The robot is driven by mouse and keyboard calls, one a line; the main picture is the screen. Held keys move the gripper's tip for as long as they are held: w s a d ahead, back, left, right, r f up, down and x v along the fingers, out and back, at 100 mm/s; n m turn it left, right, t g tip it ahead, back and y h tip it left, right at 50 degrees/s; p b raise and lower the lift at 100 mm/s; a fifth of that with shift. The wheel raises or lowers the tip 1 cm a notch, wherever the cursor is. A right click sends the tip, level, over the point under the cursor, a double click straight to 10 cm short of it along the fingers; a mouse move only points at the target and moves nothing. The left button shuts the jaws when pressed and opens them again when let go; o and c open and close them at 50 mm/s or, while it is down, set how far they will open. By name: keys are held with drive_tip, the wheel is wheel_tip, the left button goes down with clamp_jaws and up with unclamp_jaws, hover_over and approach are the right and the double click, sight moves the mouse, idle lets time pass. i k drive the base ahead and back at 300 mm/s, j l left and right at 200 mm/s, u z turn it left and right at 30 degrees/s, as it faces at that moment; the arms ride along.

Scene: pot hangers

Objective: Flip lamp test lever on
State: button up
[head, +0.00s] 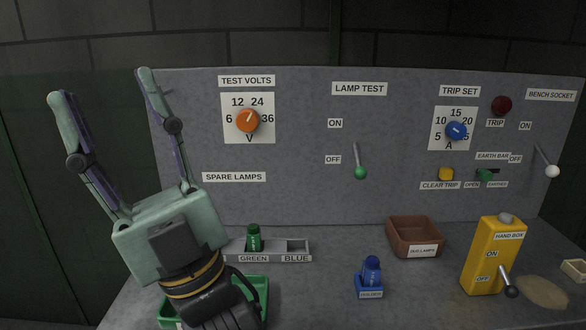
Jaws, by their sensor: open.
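The lamp test lever (359,163) is on the grey panel, under the LAMP TEST label (359,88). Its green knob (361,172) hangs down, just right of the OFF label (333,160). The ON label (335,123) sits higher up, to the left of the lever's top. My gripper (103,85) is open and empty at the left, with its two fingers pointing up. It is well to the left of the lever and touches nothing that I can see.
An orange knob (248,120) and a blue knob (456,131) flank the lever. Below are a spare lamp rack (272,245), a blue holder (370,280), a brown bin (414,234) and a yellow hand box (490,260). A green tray (262,287) is partly behind my arm. The panel around the lever is clear.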

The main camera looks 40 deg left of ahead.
sight(360, 173)
drive_tip(key=u, duration=0.65)
drive_tip(key=k+j+u, duration=0.1)
drive_tip(key=k+u, duration=0.15)
drive_tip(key=k+j+u, duration=0.1)
drive_tip(key=k+u, duration=0.15)
